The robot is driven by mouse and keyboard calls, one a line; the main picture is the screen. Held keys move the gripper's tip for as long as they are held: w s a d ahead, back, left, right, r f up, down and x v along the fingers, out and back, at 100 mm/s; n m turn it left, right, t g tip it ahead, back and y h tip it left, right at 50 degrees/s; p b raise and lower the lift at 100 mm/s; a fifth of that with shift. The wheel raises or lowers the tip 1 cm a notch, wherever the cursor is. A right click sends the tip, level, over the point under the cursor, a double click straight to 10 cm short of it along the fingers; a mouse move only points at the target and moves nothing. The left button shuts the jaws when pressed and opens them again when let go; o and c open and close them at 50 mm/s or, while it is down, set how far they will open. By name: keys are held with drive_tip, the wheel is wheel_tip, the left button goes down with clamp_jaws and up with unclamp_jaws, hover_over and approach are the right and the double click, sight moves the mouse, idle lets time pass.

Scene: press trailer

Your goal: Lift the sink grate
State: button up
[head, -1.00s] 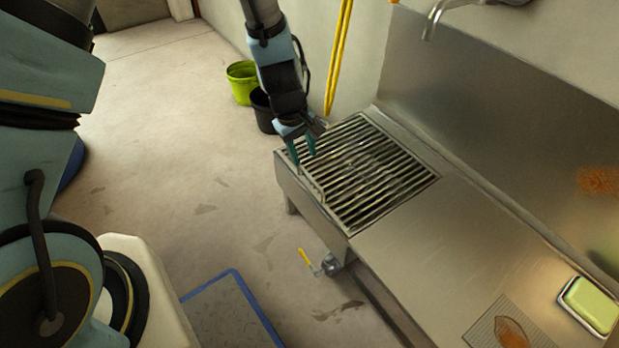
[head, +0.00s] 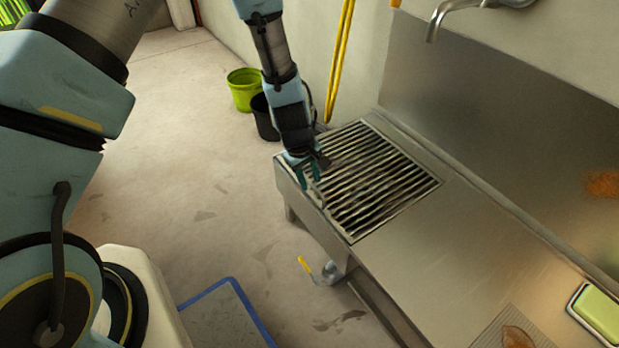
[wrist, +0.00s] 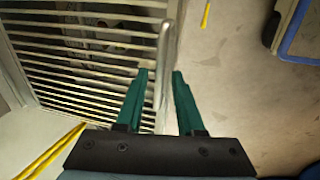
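The sink grate (head: 375,180) is a metal frame of parallel bars lying flat over the basin at the left end of the steel sink unit. It also shows in the wrist view (wrist: 85,60). A raised handle bar (wrist: 163,60) runs along the grate's edge near the front of the sink. My gripper (head: 310,183) is over that front edge, pointing down. In the wrist view its teal fingers (wrist: 160,75) are apart, one on each side of the handle bar's line. Whether they touch the bar cannot be told.
The steel counter (head: 440,240) extends right, with a green sponge in a tray (head: 597,312) on it. A tap (head: 440,20) hangs above. A green bucket (head: 243,90) and a black bucket (head: 265,118) stand on the floor behind. A yellow-handled valve (head: 307,268) sits below.

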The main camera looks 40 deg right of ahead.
clamp_jaws()
idle(1.2)
